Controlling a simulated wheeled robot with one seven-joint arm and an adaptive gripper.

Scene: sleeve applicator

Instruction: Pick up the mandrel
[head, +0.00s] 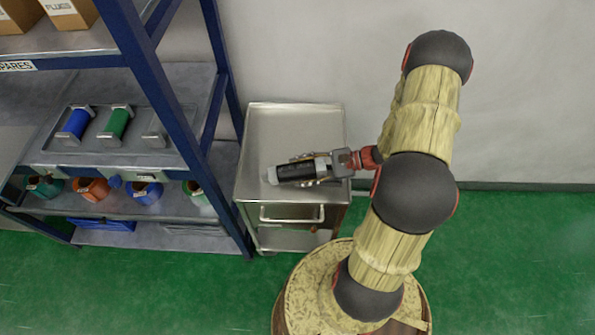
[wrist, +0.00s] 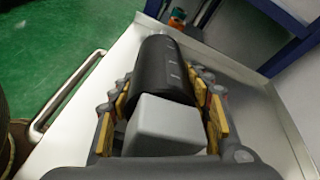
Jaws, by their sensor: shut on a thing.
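The mandrel (head: 295,171) is a black cylinder with a pale grey tip at its left end, lying over the steel cart top. In the wrist view the black cylinder (wrist: 163,70) has faint marks along its side and a grey block at its near end. My gripper (head: 310,170) is shut on the mandrel from the right. In the wrist view its yellow-padded fingers (wrist: 165,95) stand on either side of the grey block and the near part of the cylinder. I cannot tell whether the mandrel touches the cart top.
The steel cart (head: 305,118) has a raised rim and a front handle (head: 292,219). The cart top is otherwise clear.

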